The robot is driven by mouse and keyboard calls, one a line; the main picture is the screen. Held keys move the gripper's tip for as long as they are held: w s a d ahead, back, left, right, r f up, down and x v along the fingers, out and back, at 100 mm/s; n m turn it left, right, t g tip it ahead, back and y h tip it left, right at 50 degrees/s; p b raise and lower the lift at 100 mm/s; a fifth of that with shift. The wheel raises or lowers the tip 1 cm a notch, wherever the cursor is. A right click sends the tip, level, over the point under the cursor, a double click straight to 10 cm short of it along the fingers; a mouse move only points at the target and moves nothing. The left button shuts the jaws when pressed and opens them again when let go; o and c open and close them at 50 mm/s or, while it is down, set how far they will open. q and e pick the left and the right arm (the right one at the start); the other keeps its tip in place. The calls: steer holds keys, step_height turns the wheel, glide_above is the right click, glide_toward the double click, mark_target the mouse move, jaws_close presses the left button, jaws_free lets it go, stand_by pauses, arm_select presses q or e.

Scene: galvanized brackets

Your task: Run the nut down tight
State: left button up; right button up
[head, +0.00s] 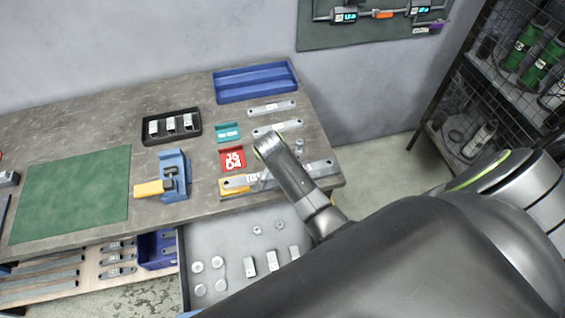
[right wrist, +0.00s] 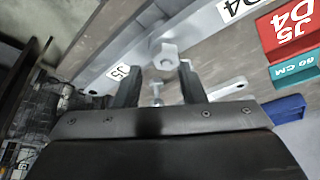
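My right gripper (right wrist: 158,84) is open, its two dark fingers spread apart in the right wrist view. A grey hex-shaped nut (right wrist: 166,57) shows just beyond and between the fingertips, over a galvanized bar. A small bolt-like piece (right wrist: 156,92) shows between the fingers; I cannot tell how it relates to the nut. Neither piece visibly touches a finger. In the head view my right arm reaches over the bench's right end, and its fingers are hidden. The galvanized bar (head: 320,168) lies near the bench's front edge, partly behind the arm. My left gripper is out of view.
A red sign (head: 232,158) and teal sign (head: 228,132) stand left of the arm. A blue clamp (head: 174,172), black tray (head: 172,138) and blue tray (head: 256,92) are on the bench. An open drawer (head: 232,238) with loose parts lies below. The green mat (head: 72,192) is clear.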

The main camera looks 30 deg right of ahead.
steer(key=shift+n+t+y, duration=0.3)
steer(key=shift+n+y, duration=0.1)
steer(key=shift+n, duration=0.8)
steer(key=n, duration=0.2)
steer(key=n+y, duration=0.1)
steer(key=n, duration=0.1)
steer(key=shift+n+t+y, duration=0.3)
steer(key=shift+n+t, duration=0.1)
steer(key=shift+n+y, duration=0.8)
steer(key=shift+n, duration=1.2)
steer(key=shift+n+y, duration=0.6)
steer(key=shift+n, duration=1.1)
steer(key=n+g+y, duration=0.1)
steer(key=n, duration=0.3)
steer(key=shift+n+g+y+b, duration=0.4)
steer(key=shift+n+b, duration=0.05)
steer(key=shift+n, duration=0.9)
steer(key=shift+n+g+y+b, duration=0.4)
steer(key=shift+n, duration=0.95)
steer(key=shift+a, duration=0.1)
jaws_close()
